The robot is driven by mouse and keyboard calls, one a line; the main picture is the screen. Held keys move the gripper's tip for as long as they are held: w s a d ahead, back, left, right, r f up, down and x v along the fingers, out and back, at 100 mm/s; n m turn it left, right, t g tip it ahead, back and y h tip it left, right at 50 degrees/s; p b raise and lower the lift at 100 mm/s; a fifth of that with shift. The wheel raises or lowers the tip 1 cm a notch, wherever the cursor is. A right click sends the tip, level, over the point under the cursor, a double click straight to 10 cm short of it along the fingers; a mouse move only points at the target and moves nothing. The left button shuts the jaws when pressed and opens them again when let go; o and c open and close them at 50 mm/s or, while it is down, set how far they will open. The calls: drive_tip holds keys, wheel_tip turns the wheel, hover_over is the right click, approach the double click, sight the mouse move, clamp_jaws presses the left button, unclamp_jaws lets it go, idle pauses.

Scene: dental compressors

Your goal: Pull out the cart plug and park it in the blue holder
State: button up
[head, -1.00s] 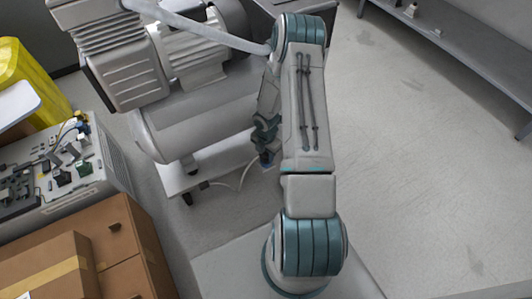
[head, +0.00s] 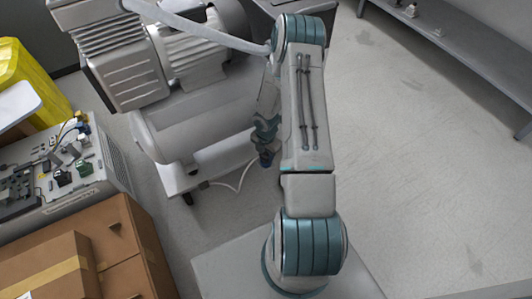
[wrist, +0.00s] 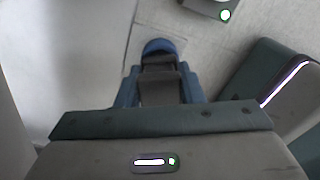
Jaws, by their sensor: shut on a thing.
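My gripper (head: 265,158) points down beside the front right corner of the compressor cart (head: 180,178), low over the floor. In the wrist view, my gripper (wrist: 160,70) shows blue sides with dark grey parts between them and a rounded blue end. It is shut on what seems to be the cart plug, which is mostly hidden between the jaws. A white cable (head: 236,189) loops from the cart's front edge across the floor up to my gripper. I cannot make out the blue holder as a separate thing.
A grey tank (head: 205,125) and motor stand on the cart. Cardboard boxes (head: 75,265) and a bench with electronics (head: 60,180) are at left. A pale box with a green light (wrist: 222,12) shows in the wrist view. The floor at right (head: 420,170) is clear.

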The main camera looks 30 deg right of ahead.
drive_tip(key=shift+f+b, duration=0.4)
drive_tip(key=shift+f, duration=0.25)
drive_tip(key=o, duration=0.7)
drive_tip(key=shift+r, duration=0.15)
wheel_tip(320, 180, up, 11)
drive_tip(key=p, duration=0.9)
